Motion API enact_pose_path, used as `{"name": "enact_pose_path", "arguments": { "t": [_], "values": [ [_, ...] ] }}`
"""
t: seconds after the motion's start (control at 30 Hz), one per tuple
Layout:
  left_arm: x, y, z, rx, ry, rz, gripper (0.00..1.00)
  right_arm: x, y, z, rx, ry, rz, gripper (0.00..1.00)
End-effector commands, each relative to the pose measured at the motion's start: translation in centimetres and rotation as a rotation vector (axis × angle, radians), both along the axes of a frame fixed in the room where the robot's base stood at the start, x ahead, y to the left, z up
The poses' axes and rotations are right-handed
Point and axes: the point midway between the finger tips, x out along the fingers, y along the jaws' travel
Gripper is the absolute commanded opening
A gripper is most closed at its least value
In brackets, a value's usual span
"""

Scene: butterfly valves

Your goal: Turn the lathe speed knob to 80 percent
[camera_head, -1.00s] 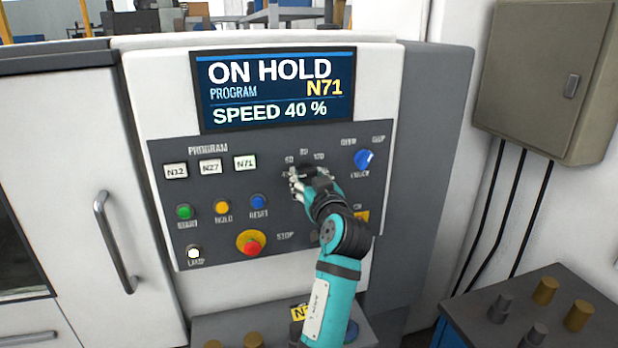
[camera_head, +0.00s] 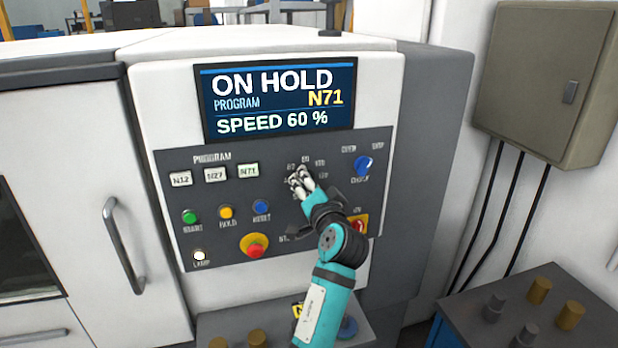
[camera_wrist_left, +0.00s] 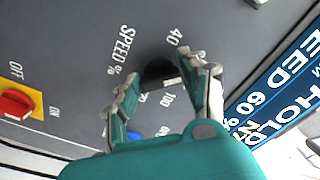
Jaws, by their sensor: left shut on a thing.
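The black speed knob (camera_wrist_left: 158,72) sits on the dark control panel beside the "SPEED %" lettering in the left wrist view. In the head view my gripper mostly hides it. My left gripper (camera_head: 299,180) is at the knob, and in the left wrist view its two fingers (camera_wrist_left: 163,76) are on either side of the knob, shut on it. The display (camera_head: 277,97) above the panel reads "ON HOLD", "PROGRAM N71" and "SPEED 60 %". My right gripper is not in view.
A blue selector knob (camera_head: 363,165) is to the right of the gripper. A red switch on a yellow plate (camera_head: 357,226) is partly behind my arm. A red stop button (camera_head: 255,250) and program buttons (camera_head: 215,175) are to the left.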

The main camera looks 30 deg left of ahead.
Motion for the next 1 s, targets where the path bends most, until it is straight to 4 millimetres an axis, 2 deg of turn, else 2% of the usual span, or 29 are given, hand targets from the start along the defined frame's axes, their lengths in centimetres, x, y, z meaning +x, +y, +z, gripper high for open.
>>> {"name": "enact_pose_path", "arguments": {
  "t": [0.1, 0.4, 0.7, 1.0],
  "values": [
    [0.0, 0.0, 0.5, 0.075, 0.083, -0.002, 0.11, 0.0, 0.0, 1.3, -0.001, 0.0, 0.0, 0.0],
    [0.0, 0.1, 0.5, 0.257, 0.295, -0.002, 0.11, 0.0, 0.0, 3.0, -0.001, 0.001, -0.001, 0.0],
    [-0.1, 0.1, 0.4, 0.402, 0.464, 0.0, 0.11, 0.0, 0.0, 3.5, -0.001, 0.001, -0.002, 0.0],
    [0.0, 0.0, 0.4, 0.481, 0.557, -0.001, 0.11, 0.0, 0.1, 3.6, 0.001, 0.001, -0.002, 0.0]
  ]
}}
